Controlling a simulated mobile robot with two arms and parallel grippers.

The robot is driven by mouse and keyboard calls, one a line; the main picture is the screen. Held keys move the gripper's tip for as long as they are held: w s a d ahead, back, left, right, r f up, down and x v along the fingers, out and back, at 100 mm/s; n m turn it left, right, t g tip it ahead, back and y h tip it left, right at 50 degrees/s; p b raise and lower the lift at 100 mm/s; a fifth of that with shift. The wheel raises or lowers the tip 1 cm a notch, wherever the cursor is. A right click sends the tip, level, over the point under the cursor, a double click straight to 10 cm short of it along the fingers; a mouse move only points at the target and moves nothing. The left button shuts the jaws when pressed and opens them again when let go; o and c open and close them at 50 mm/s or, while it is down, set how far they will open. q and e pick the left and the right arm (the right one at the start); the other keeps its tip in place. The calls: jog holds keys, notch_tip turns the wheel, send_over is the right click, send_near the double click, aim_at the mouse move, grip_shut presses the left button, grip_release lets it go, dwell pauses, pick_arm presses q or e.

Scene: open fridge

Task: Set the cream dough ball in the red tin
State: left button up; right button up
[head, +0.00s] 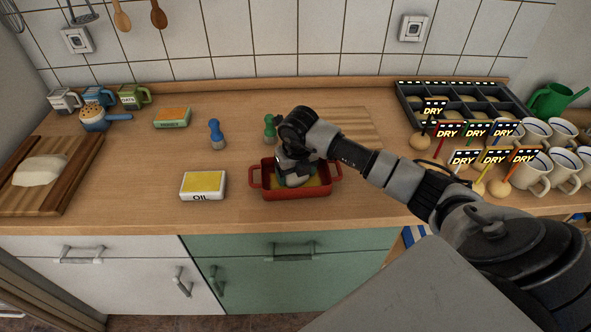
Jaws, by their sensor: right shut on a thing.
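The red tin (297,194) stands on the counter near its front edge, with a handle at each side and yellow showing inside. My right gripper (292,180) reaches down into the tin from the right. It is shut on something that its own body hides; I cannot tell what. A pale cream dough lump (40,170) lies on the wooden board (80,175) at the far left, well apart from the gripper. My left gripper is not in view.
A box marked OIL (203,186) stands left of the tin. A blue-handled tool (216,135) and a green-handled one (270,128) stand behind. Beige balls with DRY signs and several mugs (537,130) crowd the right.

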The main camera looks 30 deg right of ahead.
jog(key=shift+f, duration=0.2)
jog(key=shift+f, duration=0.1)
jog(key=shift+f, duration=0.15)
jog(key=o, duration=1)
jog(key=shift+o, duration=0.2)
